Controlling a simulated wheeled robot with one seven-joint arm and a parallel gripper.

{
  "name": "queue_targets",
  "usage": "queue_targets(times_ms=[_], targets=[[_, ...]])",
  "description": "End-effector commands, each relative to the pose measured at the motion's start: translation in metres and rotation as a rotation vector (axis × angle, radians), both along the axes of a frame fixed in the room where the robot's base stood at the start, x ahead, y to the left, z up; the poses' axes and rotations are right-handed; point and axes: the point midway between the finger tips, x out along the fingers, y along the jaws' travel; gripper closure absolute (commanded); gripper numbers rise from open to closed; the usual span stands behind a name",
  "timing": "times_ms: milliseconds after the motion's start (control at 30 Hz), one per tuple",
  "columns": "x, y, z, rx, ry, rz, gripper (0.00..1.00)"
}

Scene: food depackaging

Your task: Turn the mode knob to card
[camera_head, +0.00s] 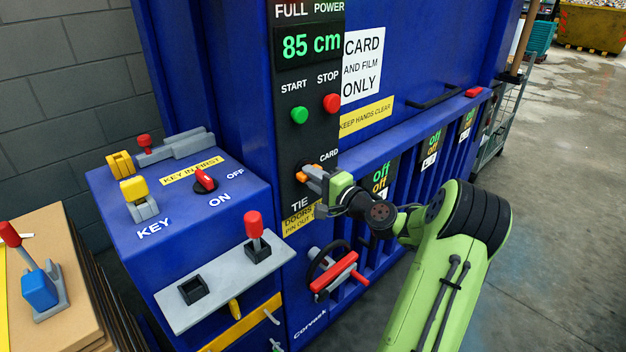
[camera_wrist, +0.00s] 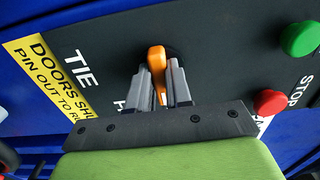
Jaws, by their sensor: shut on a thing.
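The orange mode knob (camera_head: 302,176) is on the black control panel, between the labels CARD above it and TIE below it. My gripper (camera_head: 309,178) reaches it from the right. In the wrist view the knob (camera_wrist: 156,58) stands between my two grey fingers (camera_wrist: 160,88), which are shut on it. The fingers and palm hide part of the knob and some of the lettering around it. TIE reads clearly at the left there; the CARD label is mostly covered. I cannot tell exactly which label the knob points at.
Above the knob are a green start button (camera_head: 299,115) and a red stop button (camera_head: 331,102). Below is a black handwheel (camera_head: 321,262) with a red handle (camera_head: 334,271). A blue key box (camera_head: 186,214) stands at the left. Open floor (camera_head: 560,170) lies at the right.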

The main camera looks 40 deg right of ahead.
Motion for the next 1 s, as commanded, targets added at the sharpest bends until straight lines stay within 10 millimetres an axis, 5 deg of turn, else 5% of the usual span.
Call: queue_targets(times_ms=[300,333,500,800,1000], targets=[[0.0,0.0,-0.002,-0.003,0.006,0.001,1.0],[0.0,0.0,-0.002,-0.003,0.006,0.001,0.79],[0.0,0.0,-0.001,-0.003,0.004,0.001,0.55],[-0.004,-0.001,-0.001,-0.001,0.004,-0.001,0.55],[-0.046,-0.003,-0.001,0.001,0.006,-0.006,0.55]])
